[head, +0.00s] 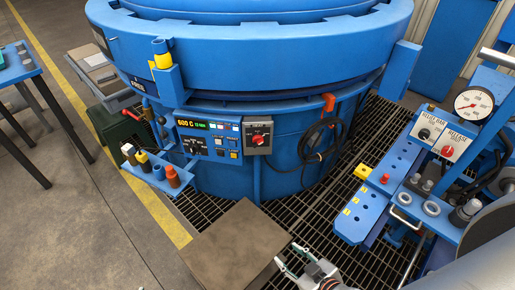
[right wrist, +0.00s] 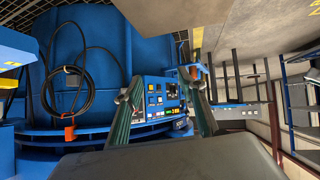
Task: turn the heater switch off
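A red rotary switch on a grey box (head: 258,135) is mounted on the blue furnace wall, right of the control panel (head: 208,137). The panel has a lit display reading about 600 C, a dark knob and several buttons. I cannot read which control is labelled as the heater switch. My right gripper (head: 289,256) is open and empty, low in the head view and apart from the switches. In the right wrist view its open fingers (right wrist: 163,98) frame the panel (right wrist: 157,92), which appears upside down beyond them. The grey box is mostly hidden there behind one finger. My left gripper is out of view.
A brown plate (head: 236,250) lies in front of the furnace. A holder with several bottles (head: 160,172) juts out below the panel's left. A black cable (head: 318,140) hangs from an orange hook. A blue bench with a gauge (head: 474,104) stands at the right.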

